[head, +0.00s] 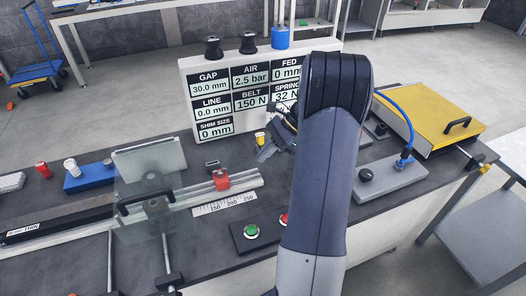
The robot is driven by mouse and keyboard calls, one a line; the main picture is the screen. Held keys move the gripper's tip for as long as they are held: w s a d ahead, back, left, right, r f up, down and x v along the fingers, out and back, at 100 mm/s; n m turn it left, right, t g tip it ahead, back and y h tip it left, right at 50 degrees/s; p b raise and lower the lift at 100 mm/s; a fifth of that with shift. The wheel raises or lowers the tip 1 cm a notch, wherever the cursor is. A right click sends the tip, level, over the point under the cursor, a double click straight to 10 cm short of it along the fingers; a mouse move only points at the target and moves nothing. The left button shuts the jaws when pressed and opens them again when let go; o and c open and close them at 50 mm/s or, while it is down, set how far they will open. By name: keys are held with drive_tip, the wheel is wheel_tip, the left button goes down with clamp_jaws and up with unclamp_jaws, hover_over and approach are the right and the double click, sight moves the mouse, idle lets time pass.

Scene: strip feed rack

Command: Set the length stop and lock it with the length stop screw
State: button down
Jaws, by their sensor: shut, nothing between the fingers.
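A red block (221,180), which looks like the length stop, sits on the metal rail (195,193) near its right end, behind a white scale (224,203) marked 150, 200 and 250. A small dark part (212,165) shows just above and behind the block; I cannot tell whether it is the length stop screw. My gripper (265,152) is shut and empty, to the right of and behind the red block, apart from it. It is partly hidden by my arm. A small yellow-topped part (260,138) shows beside the fingers.
A clear guard (150,205) with a black handle stands over the rail's left part. A display board (215,120) stands behind, reading line 0.0 mm and fed 0 mm. A green button (251,231) is in front. A yellow cover (437,115) and blue hose (402,115) are right.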

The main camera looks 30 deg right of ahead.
sight(233, 182)
drive_tip(key=x, duration=0.6)
drive_tip(key=a, duration=0.2)
drive_tip(key=a+p, duration=0.1)
drive_tip(key=shift+w+a+f, duration=0.15)
drive_tip(key=shift+w+a, duration=0.1)
drive_tip(key=shift+w, duration=0.1)
drive_tip(key=shift+w+a, duration=0.1)
drive_tip(key=shift+a, duration=0.35)
drive_tip(key=shift+w+a, duration=0.2)
drive_tip(key=shift+a, duration=0.55)
